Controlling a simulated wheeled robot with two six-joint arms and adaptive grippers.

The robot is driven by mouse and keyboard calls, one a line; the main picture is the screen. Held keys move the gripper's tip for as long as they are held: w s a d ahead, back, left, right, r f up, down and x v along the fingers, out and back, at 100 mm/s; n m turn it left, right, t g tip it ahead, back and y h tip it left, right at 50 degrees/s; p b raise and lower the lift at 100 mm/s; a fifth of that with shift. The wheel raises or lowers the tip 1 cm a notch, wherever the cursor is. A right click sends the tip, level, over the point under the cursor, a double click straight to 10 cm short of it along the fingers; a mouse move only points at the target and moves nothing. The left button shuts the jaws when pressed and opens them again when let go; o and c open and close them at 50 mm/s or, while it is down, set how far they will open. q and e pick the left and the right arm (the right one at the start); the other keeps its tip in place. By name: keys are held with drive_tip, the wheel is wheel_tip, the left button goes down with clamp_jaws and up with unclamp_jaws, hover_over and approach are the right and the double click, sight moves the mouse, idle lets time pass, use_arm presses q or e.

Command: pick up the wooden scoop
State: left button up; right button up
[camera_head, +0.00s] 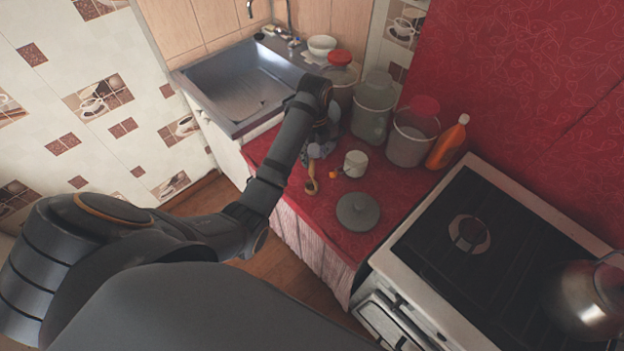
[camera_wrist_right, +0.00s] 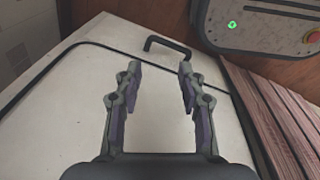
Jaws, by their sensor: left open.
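The wooden scoop (camera_head: 311,182) lies on the red oilcloth counter (camera_head: 310,213), its bowl end toward the counter's front edge. Its handle runs back toward my left gripper (camera_head: 318,150). My left gripper points down from the end of the arm, open, at the far end of the handle. The wrist and fingers hide part of that area, and I cannot tell whether they touch the scoop. In the right wrist view my right gripper (camera_wrist_right: 158,76) is open and empty, with a pale cabinet door beyond it. The scoop is not in that view.
A white mug (camera_head: 355,163) stands right of the scoop, and a grey round lid (camera_head: 358,211) lies nearer the front. Buckets (camera_head: 373,110) and an orange bottle (camera_head: 447,142) line the back. The sink (camera_head: 243,82) is left, the stove (camera_head: 480,240) right.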

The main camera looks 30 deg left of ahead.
sight(312, 166)
use_arm(q)
drive_tip(key=f+b, duration=0.4)
drive_tip(key=f, duration=0.1)
drive_tip(key=shift+s+a+f+b, duration=0.15)
drive_tip(key=shift+s+a+b, duration=0.1)
drive_tip(key=shift+s+b, duration=0.05)
drive_tip(key=shift+r, duration=0.2)
drive_tip(key=shift+c, duration=1.3)
clamp_jaws()
use_arm(e)
drive_tip(key=f, duration=0.1)
drive_tip(key=s+f, duration=0.1)
drive_tip(key=f, duration=0.1)
drive_tip(key=s+f, duration=0.1)
drive_tip(key=shift+s+a+f, duration=0.1)
drive_tip(key=shift+f, duration=0.25)
